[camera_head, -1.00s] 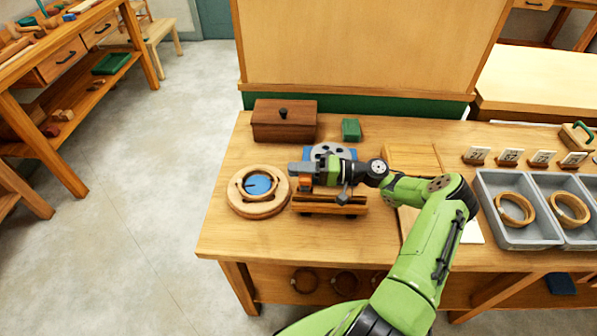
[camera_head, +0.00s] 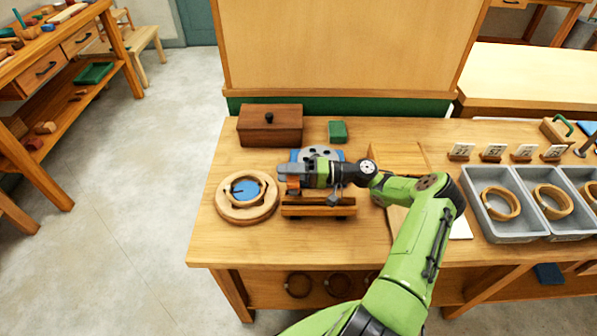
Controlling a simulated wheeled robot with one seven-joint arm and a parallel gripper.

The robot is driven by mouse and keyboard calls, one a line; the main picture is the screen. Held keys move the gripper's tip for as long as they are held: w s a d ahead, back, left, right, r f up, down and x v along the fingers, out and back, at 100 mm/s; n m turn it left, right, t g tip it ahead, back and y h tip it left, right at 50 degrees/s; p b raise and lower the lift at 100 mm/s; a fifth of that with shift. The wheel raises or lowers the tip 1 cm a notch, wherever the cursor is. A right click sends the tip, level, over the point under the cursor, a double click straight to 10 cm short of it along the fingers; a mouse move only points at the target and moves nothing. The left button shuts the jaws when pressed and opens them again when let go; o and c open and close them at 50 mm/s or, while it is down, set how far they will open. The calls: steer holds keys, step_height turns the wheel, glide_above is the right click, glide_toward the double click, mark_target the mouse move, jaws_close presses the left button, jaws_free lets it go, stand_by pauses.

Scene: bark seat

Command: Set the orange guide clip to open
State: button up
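A small orange piece, which looks like the guide clip (camera_head: 293,186), shows just under the tip of my gripper (camera_head: 284,172), above the left end of a wooden rail block (camera_head: 318,207). Most of it is hidden by the gripper, so its setting cannot be made out. My gripper lies nearly level, pointing left over the block. Its fingers are too small and edge-on to tell whether they are open or shut, or whether they touch the clip. A round wooden ring fixture with a blue centre (camera_head: 245,190) stands just left of the block.
A blue and grey piece (camera_head: 306,155) sits behind my gripper. A brown lidded box (camera_head: 270,126) and a green block (camera_head: 338,131) stand at the back. Grey trays with wooden rings (camera_head: 501,203) and number cards (camera_head: 461,151) are at right. The table's front left is clear.

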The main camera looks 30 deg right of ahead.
steer(key=v, duration=1.5)
steer(key=shift+s+d+b, duration=0.2)
steer(key=shift+b, duration=0.15)
